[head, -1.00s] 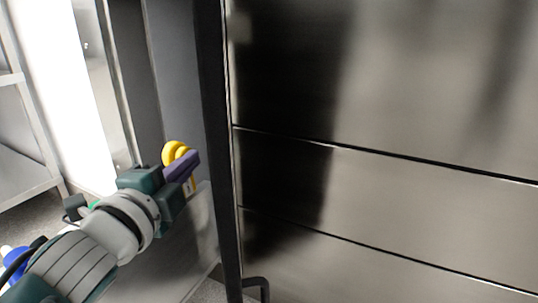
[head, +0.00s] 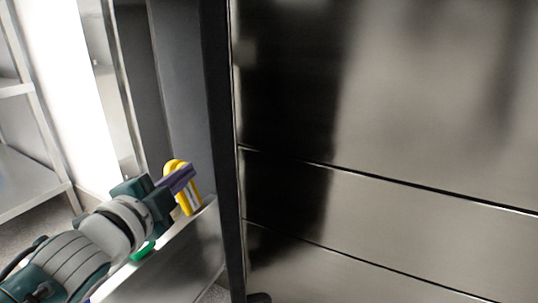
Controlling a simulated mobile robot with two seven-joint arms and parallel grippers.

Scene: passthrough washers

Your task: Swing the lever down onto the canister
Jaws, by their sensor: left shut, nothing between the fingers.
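A yellow rounded piece with a pale label (head: 187,203) stands upright at the edge of a steel surface. I cannot tell whether it is the lever or part of the canister. My left gripper (head: 183,178) has purple fingers, shut and empty, crossing in front of the yellow piece. They hide its middle; whether they touch it is unclear. A green piece (head: 143,251) shows partly behind my left arm. No other part is clear enough to call the lever or canister. My right gripper is out of view.
A large steel panelled front (head: 400,120) fills the right side. A dark upright post (head: 220,130) stands just right of my left gripper. A steel shelf rack (head: 30,185) is at the far left, with floor beneath it.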

